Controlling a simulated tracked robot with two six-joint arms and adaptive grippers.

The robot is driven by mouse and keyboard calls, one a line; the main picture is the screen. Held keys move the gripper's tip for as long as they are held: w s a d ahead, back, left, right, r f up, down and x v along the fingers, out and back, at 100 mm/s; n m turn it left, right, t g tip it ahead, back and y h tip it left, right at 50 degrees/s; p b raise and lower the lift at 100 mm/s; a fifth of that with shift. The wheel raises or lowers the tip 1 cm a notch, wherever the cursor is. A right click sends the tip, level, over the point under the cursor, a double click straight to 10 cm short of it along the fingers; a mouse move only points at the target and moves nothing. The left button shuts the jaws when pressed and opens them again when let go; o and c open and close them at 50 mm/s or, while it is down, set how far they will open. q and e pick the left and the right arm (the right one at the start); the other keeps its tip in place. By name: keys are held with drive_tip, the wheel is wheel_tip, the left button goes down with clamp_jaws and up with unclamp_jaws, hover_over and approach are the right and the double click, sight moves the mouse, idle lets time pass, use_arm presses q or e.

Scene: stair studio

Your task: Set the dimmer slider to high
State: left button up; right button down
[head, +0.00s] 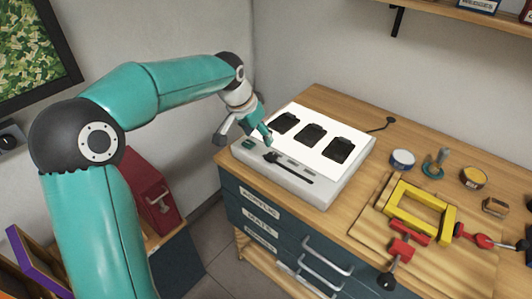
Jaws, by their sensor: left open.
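A white light box (325,196) stands on the wooden bench, its bright top bearing three black items. On its front strip a dark slider slot (293,171) runs from upper left to lower right. A thicker black knob (272,158) sits near the slot's upper-left end. Small marks beside the slot are too small to read. My left gripper (246,139) is open and empty, above the light box's left corner, just left of the knob. It appears apart from the knob, though the exact gap cannot be told. My right gripper is not in view.
A small green button or display (247,144) is at the strip's left. A yellow clamp frame (418,210), a red-handled tool (398,257) and tins (402,160) occupy the bench's right. A black cable (382,126) lies behind the box. A shelf (470,10) hangs above.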

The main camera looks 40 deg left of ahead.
sight(270, 157)
use_arm(q)
drive_tip(key=p+x, duration=0.1)
drive_tip(key=x, duration=1)
drive_tip(key=shift+w+f, duration=0.1)
drive_tip(key=shift+f, duration=0.3)
clamp_jaws()
